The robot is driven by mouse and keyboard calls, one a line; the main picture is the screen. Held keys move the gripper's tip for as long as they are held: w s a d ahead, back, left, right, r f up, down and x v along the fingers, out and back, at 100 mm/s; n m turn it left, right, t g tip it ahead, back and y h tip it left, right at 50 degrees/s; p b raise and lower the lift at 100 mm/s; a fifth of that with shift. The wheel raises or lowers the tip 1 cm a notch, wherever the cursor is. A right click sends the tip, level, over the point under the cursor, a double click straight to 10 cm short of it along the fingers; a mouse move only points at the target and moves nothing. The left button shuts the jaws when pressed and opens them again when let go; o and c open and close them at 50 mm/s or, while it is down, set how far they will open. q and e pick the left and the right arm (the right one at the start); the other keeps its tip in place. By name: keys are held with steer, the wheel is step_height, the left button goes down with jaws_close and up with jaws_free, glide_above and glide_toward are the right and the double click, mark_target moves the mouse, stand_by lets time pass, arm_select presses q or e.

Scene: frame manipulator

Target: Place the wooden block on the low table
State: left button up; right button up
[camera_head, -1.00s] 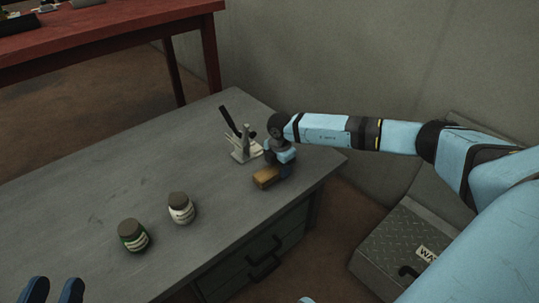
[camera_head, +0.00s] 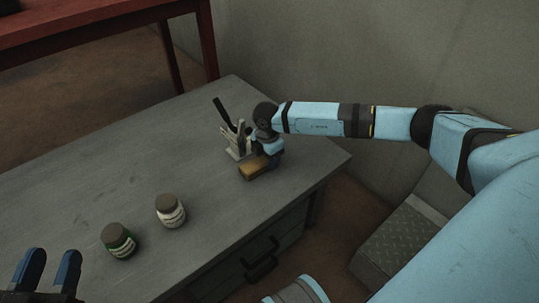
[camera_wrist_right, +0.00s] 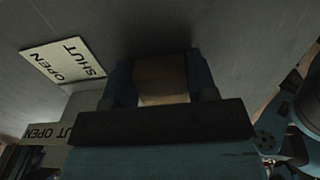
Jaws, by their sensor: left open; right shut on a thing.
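The wooden block (camera_head: 254,167) is a small brown piece at the right part of the low grey table (camera_head: 100,187). My right gripper (camera_head: 266,166) is shut on it, close over the tabletop. I cannot tell whether the block touches the surface. In the right wrist view the block (camera_wrist_right: 162,80) sits between the two blue fingers (camera_wrist_right: 160,82). My left gripper (camera_head: 50,270) is open and empty at the lower left, its two blue fingers apart.
A pale stand with a black lever (camera_head: 236,142) is right beside the block. In the wrist view a label (camera_wrist_right: 64,62) reads OPEN and SHUT. A green jar (camera_head: 119,241) and a white jar (camera_head: 170,211) stand nearer. The table's left part is clear. A red table (camera_head: 100,28) is behind.

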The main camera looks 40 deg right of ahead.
arm_select(q)
steer(key=shift+a, duration=0.1)
steer(key=shift+f, duration=0.1)
arm_select(e)
steer(key=shift+f, duration=0.15)
arm_select(q)
steer(key=shift+s+f, duration=0.1)
arm_select(e)
steer(key=o, duration=1)
step_height(320, 180, up, 4)
steer(key=shift+r+p, duration=0.25)
steer(key=shift+p, duration=1)
arm_select(q)
steer(key=s+n+p, duration=0.1)
steer(key=s+d+n+g+p, duration=0.1)
steer(key=n+g+p, duration=0.1)
steer(key=shift+s+d+f+n+y, duration=0.35)
steer(key=shift+s+d+n+y, duration=0.05)
arm_select(e)
step_height(320, 180, up, 8)
arm_select(q)
steer(key=shift+r, duration=0.1)
arm_select(e)
steer(key=shift+f, duration=0.1)
